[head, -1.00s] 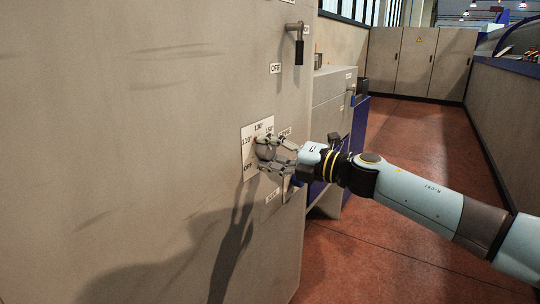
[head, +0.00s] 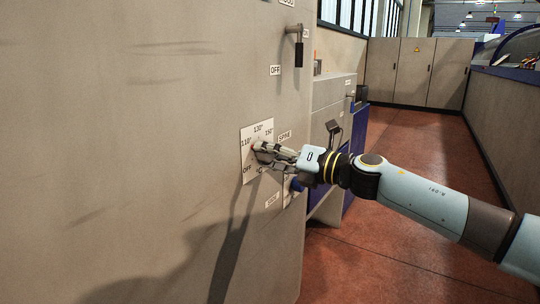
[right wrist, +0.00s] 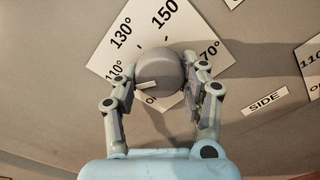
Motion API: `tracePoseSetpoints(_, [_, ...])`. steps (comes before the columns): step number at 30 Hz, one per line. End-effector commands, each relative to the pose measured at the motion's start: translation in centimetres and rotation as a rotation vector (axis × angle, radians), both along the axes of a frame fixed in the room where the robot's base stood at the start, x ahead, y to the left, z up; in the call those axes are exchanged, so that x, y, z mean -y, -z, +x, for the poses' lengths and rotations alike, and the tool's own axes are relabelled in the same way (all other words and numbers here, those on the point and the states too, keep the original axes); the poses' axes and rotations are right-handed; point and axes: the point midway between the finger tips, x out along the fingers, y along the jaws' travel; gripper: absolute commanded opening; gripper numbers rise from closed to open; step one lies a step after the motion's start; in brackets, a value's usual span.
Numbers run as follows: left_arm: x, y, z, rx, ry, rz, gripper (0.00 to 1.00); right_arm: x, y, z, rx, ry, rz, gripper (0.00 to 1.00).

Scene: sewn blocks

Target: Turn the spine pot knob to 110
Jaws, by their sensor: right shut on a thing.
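The spine pot knob (right wrist: 158,68) is a round grey knob on a white dial plate (right wrist: 108,62) marked OFF, 110°, 130°, 150° and 170°. A small pale bar shows at its lower left in the right wrist view, near 110° and OFF. The plate (head: 248,172) also shows on the grey cabinet wall in the head view, beside a SPINE label (head: 285,136). My right gripper (head: 263,153) is shut on the knob, one finger on each side. In the head view its fingers hide most of the knob. My left gripper is out of view.
A SIDE label (right wrist: 265,101) and a second dial plate (right wrist: 312,65) are to the right of the spine dial. A black handle (head: 299,50) juts out above. A grey cabinet (head: 333,105) stands behind; the red floor (head: 410,150) is clear.

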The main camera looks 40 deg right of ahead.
Motion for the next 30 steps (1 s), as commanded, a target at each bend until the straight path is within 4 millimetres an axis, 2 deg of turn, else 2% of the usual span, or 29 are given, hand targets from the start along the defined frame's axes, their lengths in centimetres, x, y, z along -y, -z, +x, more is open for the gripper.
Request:
tracePoseSetpoints(8, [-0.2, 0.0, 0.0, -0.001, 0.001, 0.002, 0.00, 0.0, 0.3, -0.1, -0.006, -0.001, 0.000, 0.12])
tracePoseSetpoints(9, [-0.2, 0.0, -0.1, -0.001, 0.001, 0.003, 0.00, 0.0, 0.3, -0.1, -0.005, -0.002, 0.000, 0.48])
tracePoseSetpoints(14, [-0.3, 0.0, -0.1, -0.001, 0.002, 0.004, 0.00, 0.0, 0.2, -0.1, -0.005, -0.001, 0.000, 0.68])
tracePoseSetpoints(23, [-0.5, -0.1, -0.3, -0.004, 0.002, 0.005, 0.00, 0.0, 0.1, -0.2, -0.002, -0.001, 0.000, 0.68])
tracePoseSetpoints(30, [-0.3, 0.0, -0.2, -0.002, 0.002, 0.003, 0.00, 0.9, 0.2, -2.4, -0.006, -0.002, -0.002, 0.68])
